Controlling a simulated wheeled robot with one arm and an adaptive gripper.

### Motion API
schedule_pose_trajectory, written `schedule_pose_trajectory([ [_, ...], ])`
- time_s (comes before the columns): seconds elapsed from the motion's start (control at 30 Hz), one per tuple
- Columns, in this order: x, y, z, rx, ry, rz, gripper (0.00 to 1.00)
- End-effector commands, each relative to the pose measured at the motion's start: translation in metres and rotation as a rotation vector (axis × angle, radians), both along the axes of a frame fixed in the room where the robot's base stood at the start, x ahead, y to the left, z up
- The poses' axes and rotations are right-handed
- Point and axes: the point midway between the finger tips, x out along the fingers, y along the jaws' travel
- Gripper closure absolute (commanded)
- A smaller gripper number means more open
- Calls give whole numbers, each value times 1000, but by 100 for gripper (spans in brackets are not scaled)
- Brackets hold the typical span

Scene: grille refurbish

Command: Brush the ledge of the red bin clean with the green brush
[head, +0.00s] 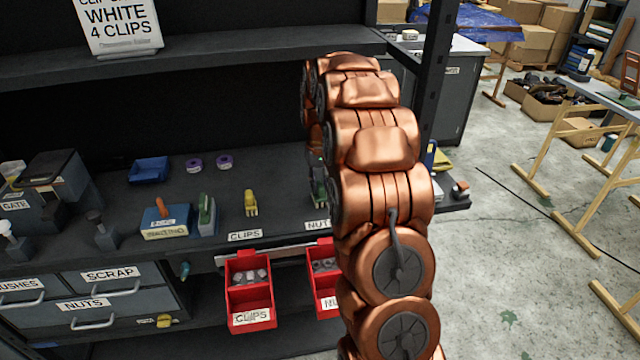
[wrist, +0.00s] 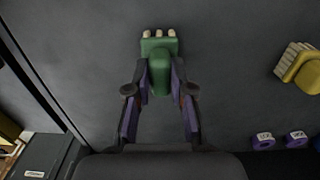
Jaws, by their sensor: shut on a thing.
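The green brush (wrist: 158,75) shows in the wrist view with pale bristles at its top end. My gripper (wrist: 160,82) is shut on its body, one finger on each side. I cannot tell whether the brush touches the dark surface. In the head view my arm hides most of the gripper, and a bit of green (head: 319,192) shows beside it. A red bin labelled CLIPS (head: 251,318) hangs at the shelf's front and holds pale pieces. A second red bin labelled NUTS (head: 324,303) holds grey pieces and is partly hidden by my arm.
A yellow brush (head: 250,203) lies on the shelf (head: 280,190), also in the wrist view (wrist: 303,72). Left of it are a green-handled tool (head: 206,212), a blue box (head: 165,222), a blue tray (head: 149,170) and purple rings (head: 194,165). A black post (head: 435,80) stands right of my arm.

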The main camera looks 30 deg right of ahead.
Motion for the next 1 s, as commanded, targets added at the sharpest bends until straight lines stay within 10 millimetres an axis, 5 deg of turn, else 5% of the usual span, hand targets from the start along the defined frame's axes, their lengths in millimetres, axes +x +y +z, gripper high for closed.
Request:
schedule_pose_trajectory([
  [0.57, 0, 0, -5, 0, 0, 0, 100],
  [0.6, 0, 0, -5, 0, 0, 0, 76],
  [0.87, 0, 0, -5, 0, 0, 0, 49],
  [1.0, 0, 0, -5, 0, 0, 0, 49],
])
